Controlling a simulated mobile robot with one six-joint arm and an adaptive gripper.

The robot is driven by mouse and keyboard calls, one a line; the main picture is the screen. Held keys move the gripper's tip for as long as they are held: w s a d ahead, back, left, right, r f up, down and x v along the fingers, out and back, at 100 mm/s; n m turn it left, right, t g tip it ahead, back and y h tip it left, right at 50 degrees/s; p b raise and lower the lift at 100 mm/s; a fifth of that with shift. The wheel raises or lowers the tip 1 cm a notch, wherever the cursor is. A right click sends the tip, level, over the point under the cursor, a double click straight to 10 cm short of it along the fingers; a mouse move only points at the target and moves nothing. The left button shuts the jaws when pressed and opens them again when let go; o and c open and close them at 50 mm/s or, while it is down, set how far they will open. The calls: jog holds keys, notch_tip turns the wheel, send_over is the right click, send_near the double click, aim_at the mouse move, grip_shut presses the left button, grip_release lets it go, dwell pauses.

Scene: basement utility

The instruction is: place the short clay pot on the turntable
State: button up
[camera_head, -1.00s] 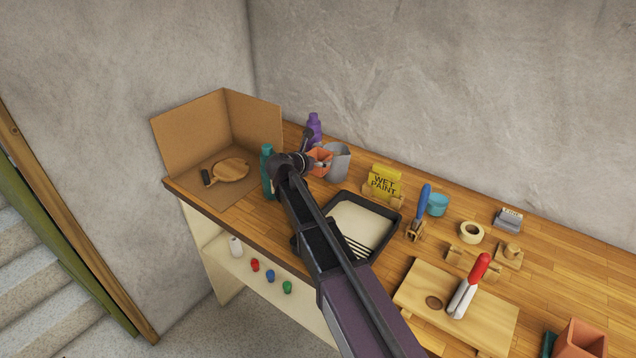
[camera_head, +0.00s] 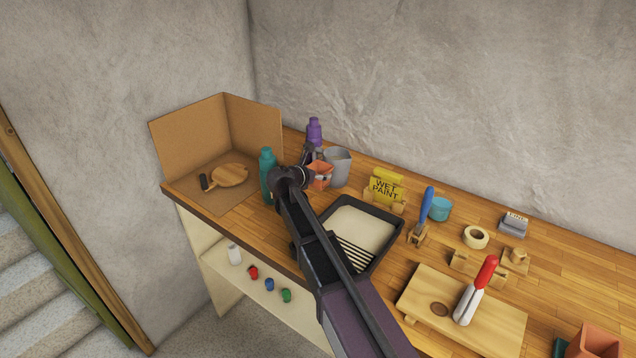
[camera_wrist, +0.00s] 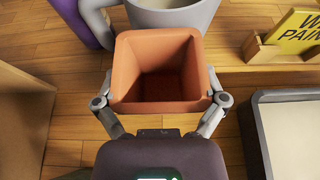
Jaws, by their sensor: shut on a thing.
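The short clay pot (camera_wrist: 160,82) is a square, open-topped terracotta pot, empty inside. My gripper (camera_wrist: 160,100) is shut on it, with one finger against each side. In the head view the pot (camera_head: 320,174) is beside the grey jug, partly hidden by my gripper (camera_head: 308,170). I cannot tell whether its base touches the bench. The turntable (camera_head: 231,174) is a round wooden disc in the cardboard booth at the left end of the bench, with nothing on top. A small dark cylinder lies at its left edge.
A teal bottle (camera_head: 267,178) stands between pot and booth (camera_head: 190,135). The grey jug (camera_head: 338,165) and purple bottle (camera_head: 314,132) are close behind. A paint tray (camera_head: 385,218) and wet paint sign (camera_head: 387,187) are to the right. Another terracotta pot (camera_head: 595,342) is at bottom right.

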aim_at(318, 181)
jog(key=shift+f+b, duration=1.25)
jog(key=shift+f, duration=0.3)
jog(key=shift+f, duration=0.15)
jog(key=o, duration=0.9)
jog(key=shift+r, duration=0.3)
jog(key=p+v, duration=0.4)
jog(key=v, duration=0.8)
jog(key=shift+p, duration=0.3)
